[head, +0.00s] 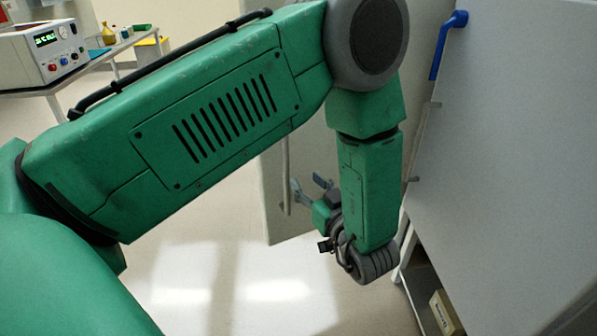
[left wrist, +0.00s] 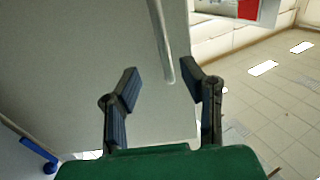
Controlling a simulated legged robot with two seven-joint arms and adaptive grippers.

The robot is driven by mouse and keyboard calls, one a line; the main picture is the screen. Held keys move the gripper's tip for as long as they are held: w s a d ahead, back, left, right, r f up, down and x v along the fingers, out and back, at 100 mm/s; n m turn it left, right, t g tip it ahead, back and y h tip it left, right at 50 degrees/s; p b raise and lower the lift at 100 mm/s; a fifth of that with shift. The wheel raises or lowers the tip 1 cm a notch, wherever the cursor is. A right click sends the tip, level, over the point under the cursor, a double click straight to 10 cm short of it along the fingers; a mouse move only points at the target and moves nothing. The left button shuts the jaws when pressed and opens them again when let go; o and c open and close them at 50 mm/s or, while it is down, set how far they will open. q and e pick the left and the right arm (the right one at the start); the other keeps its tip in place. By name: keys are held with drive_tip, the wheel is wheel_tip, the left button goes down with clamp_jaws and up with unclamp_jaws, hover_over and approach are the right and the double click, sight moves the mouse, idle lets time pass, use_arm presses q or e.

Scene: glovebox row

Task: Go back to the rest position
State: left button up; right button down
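My left arm, green with dark grey joints, reaches across the head view from the left and bends down at the elbow. My left gripper (head: 309,184) hangs at its lower end, in front of a pale grey door panel (head: 268,215) with a vertical bar handle (head: 285,175). In the left wrist view the two dark fingers of the left gripper (left wrist: 158,80) stand apart with nothing between them. The bar handle (left wrist: 160,40) shows beyond the fingertips there; I cannot tell how far. My right gripper is not in view.
A large grey panel (head: 510,150) with a blue lever handle (head: 447,42) fills the right side, close to my forearm. A small box (head: 446,312) sits low beneath it. A bench instrument (head: 40,52) stands on a table at upper left. The floor (head: 220,275) below my arm is clear.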

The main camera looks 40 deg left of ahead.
use_arm(q)
drive_tip(key=shift+s+d, duration=0.2)
drive_tip(key=shift+d, duration=0.25)
drive_tip(key=shift+a, duration=0.1)
drive_tip(key=s+d+f+m+h, duration=0.1)
drive_tip(key=s+f+m+h, duration=0.4)
drive_tip(key=f, duration=0.4)
drive_tip(key=s+d+f+m+h, duration=0.1)
drive_tip(key=s+f+m+h, duration=0.1)
drive_tip(key=f+m+h, duration=0.45)
drive_tip(key=s+d+f+m+g+h, duration=0.1)
drive_tip(key=s+f+g+h, duration=0.1)
drive_tip(key=s, duration=0.7)
drive_tip(key=s+d+f+m+g+h, duration=0.1)
drive_tip(key=s+d+f+g+h, duration=0.1)
drive_tip(key=s, duration=0.8)
wheel_tip(320, 180, down, 3)
drive_tip(key=shift+f+g+h, duration=0.2)
drive_tip(key=shift+g+h, duration=0.35)
drive_tip(key=shift+g, duration=0.65)
